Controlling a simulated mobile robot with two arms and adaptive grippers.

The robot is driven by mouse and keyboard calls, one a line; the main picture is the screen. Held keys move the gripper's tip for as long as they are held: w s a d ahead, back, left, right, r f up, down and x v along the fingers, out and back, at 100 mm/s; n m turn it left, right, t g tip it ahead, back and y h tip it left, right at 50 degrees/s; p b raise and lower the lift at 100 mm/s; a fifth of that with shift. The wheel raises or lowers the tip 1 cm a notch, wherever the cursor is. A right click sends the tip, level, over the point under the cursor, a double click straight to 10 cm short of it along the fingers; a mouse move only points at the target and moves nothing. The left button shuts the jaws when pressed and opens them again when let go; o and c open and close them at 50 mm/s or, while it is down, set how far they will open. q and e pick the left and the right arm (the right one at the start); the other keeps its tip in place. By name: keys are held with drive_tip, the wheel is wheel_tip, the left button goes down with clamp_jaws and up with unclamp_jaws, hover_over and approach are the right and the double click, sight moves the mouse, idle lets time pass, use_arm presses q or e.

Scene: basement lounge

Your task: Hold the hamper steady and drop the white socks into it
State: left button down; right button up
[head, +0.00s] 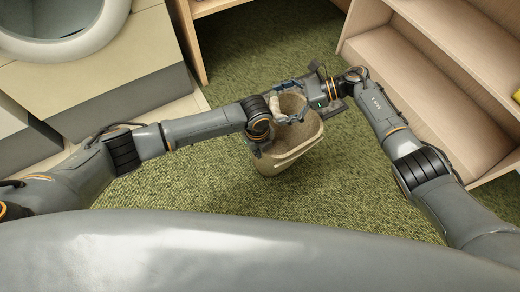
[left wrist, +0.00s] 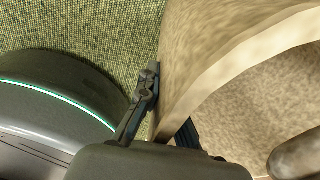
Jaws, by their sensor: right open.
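The beige hamper (head: 292,150) stands on the green carpet in the middle of the head view. Its wall and pale rim (left wrist: 238,62) fill the right of the left wrist view. My left gripper (head: 262,146) is at the hamper's left side. In the left wrist view my left gripper (left wrist: 169,112) has one finger outside the wall and one inside, shut on it. My right gripper (head: 283,102) is open above the hamper's far rim, with nothing seen in it. A rounded, shaded thing (left wrist: 296,156) shows inside the hamper; I cannot tell whether it is the white socks.
A light wooden shelf unit (head: 430,90) stands at the right. A pale machine with a round door (head: 50,25) and a drawer base stands at the left. Another wooden piece (head: 186,40) is at the top. Green carpet (head: 260,50) is free around the hamper.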

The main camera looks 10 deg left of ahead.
drive_tip(key=v, duration=1.2)
use_arm(q)
drive_tip(key=c, duration=1.4)
unclamp_jaws()
drive_tip(key=shift+c, duration=0.2)
